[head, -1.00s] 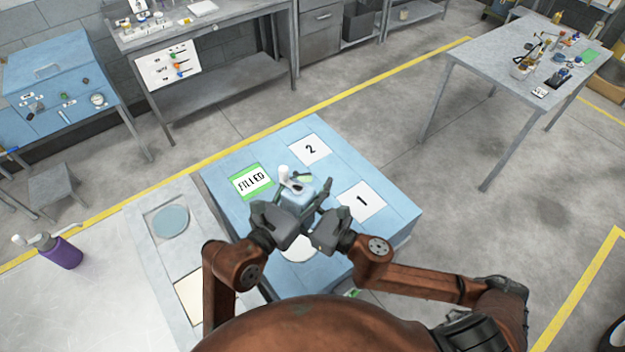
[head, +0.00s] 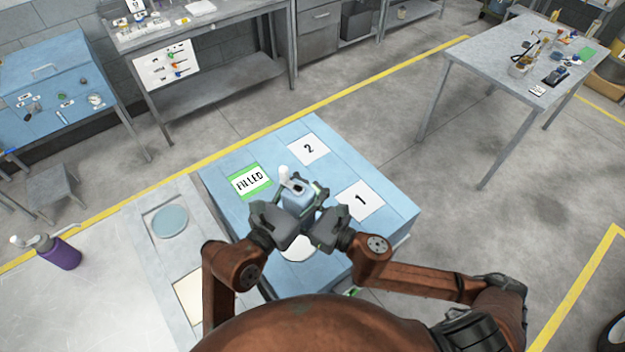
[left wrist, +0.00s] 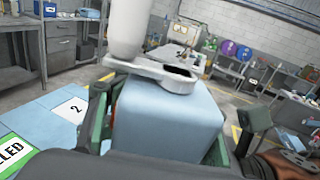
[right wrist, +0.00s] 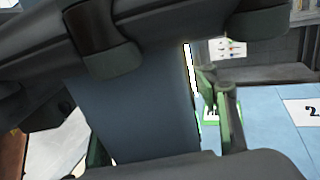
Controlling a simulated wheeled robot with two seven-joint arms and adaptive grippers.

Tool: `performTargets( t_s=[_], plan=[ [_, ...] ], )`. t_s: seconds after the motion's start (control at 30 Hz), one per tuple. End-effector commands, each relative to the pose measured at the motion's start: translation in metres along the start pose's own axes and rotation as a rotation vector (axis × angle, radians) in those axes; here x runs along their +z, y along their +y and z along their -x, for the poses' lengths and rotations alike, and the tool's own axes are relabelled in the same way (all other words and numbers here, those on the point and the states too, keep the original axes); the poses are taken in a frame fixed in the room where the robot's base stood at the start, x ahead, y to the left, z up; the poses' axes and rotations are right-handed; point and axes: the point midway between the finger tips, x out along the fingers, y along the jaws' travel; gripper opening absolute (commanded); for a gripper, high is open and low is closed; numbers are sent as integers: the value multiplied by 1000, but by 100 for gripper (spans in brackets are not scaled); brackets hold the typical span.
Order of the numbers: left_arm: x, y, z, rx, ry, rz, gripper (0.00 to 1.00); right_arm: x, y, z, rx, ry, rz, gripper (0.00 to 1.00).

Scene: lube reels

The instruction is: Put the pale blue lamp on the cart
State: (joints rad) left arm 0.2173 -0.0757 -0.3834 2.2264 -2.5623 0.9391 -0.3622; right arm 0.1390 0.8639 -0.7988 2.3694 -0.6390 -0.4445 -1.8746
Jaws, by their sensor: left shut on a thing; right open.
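A pale blue boxy body with a white cylinder and a dark opening on top, which I take for the lamp (head: 297,197), stands between my two grippers in the head view. It fills the middle of the left wrist view (left wrist: 168,118). My left gripper (head: 288,206) is shut on it, with green fingers along its sides. My right gripper (head: 319,208) is open, its fingers around or close beside the blue body (right wrist: 138,105) in the right wrist view; contact is hidden. The blue-topped unit below (head: 342,165) may be the cart; I cannot tell.
On the blue top lie a green-edged FILLED card (head: 250,181), a 2 card (head: 308,149), a 1 card (head: 359,200) and a white disc (head: 297,247). A pale bench (head: 108,285) with a purple bottle (head: 62,254) is at left. A cluttered grey table (head: 480,62) stands far right.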

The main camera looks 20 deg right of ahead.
Motion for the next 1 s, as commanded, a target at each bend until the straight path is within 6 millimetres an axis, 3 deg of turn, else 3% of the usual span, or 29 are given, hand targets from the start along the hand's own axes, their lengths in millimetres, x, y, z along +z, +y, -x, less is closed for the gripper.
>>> performTargets(
  t_s=[0.13,0.47,1.0],
  plan=[
    [1,1,0,2,-3,-2,0,0,1,0,2,0,0,59],
    [1,2,0,4,-3,-3,0,0,1,3,3,1,0,59],
    [1,2,0,4,-3,-3,0,-2,0,76,-1,2,-3,59]
  ],
)
